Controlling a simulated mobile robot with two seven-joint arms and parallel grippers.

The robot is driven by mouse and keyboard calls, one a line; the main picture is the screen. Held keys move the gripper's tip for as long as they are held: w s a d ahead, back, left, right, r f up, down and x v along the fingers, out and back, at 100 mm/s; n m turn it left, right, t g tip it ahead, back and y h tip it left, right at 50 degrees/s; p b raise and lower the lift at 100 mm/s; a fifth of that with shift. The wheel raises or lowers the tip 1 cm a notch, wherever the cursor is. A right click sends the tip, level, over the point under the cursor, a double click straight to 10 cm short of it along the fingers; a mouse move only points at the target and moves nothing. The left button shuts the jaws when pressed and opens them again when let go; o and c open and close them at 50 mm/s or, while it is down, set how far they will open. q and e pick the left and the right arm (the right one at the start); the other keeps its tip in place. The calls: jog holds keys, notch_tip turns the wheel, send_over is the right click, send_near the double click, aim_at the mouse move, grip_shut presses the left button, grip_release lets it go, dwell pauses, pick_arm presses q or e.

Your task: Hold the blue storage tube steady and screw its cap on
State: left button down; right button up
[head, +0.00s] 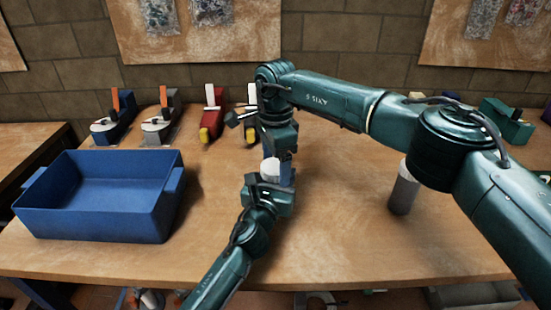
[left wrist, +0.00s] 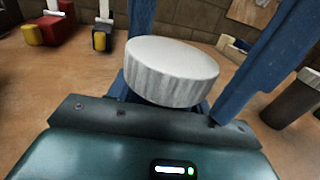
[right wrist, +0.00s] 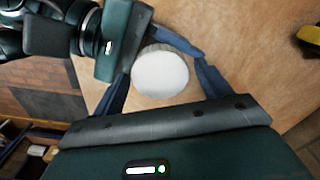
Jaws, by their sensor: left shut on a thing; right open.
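The white cap (head: 270,168) sits over the blue storage tube, whose body is almost wholly hidden; I cannot tell how far the cap is threaded. My left gripper (head: 279,181) is shut on the tube just below the cap. In the left wrist view the ribbed cap (left wrist: 172,70) stands between the blue fingers. My right gripper (head: 277,160) comes from above and is open. In the right wrist view the round top of the cap (right wrist: 160,74) lies between its spread fingers (right wrist: 162,88), with a gap on the right side.
A blue bin (head: 95,225) stands at the left of the wooden table (head: 330,240). A grey cylinder with a white top (head: 403,193) stands to the right, under my right arm. Several clamp-like tools, one of them red (head: 211,115), line the back. The front middle is clear.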

jog(key=c, duration=1)
jog(key=m, duration=0.6)
jog(key=shift+m, duration=0.4)
jog(key=m, duration=0.7)
jog(key=shift+m, duration=0.4)
jog(key=o, duration=1.2)
jog(key=shift+c, duration=0.2)
jog(key=shift+r, duration=0.1)
notch_tip(320, 180, up, 12)
